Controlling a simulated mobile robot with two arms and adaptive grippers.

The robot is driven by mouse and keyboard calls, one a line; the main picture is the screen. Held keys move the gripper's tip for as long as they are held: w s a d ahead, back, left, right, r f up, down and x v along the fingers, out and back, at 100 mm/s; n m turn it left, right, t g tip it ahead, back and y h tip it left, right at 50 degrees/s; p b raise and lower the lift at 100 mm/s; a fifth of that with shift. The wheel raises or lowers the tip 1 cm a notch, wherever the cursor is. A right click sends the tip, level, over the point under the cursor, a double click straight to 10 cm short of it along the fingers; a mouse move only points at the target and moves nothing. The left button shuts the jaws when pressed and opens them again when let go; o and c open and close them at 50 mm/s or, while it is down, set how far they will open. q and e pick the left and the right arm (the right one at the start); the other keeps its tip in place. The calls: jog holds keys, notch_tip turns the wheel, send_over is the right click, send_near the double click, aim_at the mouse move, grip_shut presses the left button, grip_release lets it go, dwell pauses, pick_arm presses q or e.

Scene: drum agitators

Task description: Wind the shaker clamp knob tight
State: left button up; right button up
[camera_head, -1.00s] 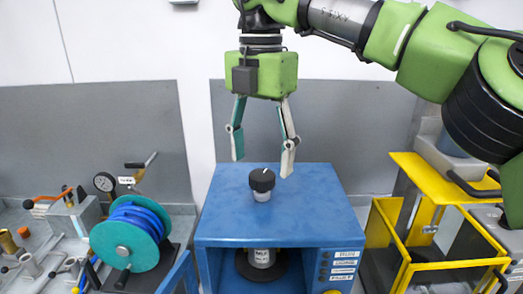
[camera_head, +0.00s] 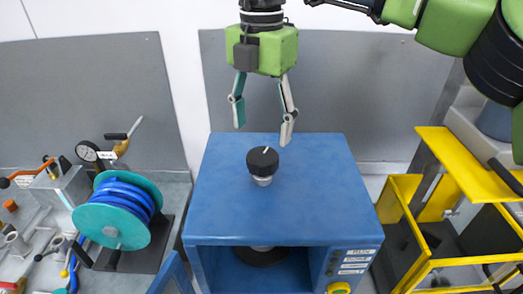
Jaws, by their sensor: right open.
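The black clamp knob (camera_head: 262,160) with a white pointer line stands on a short silver stem on top of the blue shaker housing (camera_head: 225,210). My right gripper (camera_head: 262,132) points down with its fingers spread open. Its fingertips appear above the knob, one to each side in the picture, and it holds nothing. The knob looks untouched. Inside the housing's front opening a dark round base (camera_head: 262,256) shows in part; the rest is hidden by the housing top. My left gripper is not in view.
A teal reel with blue hose (camera_head: 118,210) stands at left, beside a pressure gauge (camera_head: 88,151) and several fittings. A yellow frame (camera_head: 440,205) stands at right. A grey panel (camera_head: 345,95) is behind. The housing top around the knob is clear.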

aim_at(261, 156)
notch_tip(261, 156, down, 6)
jog(key=shift+w+f+p, duration=0.1)
jog(key=shift+w+p, duration=0.05)
jog(key=shift+p, duration=0.95)
jog(key=shift+f, duration=0.95)
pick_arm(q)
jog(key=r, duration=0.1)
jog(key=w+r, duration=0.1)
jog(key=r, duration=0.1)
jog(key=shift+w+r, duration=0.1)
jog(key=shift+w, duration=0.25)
pick_arm(e)
jog(key=c, duration=1.1)
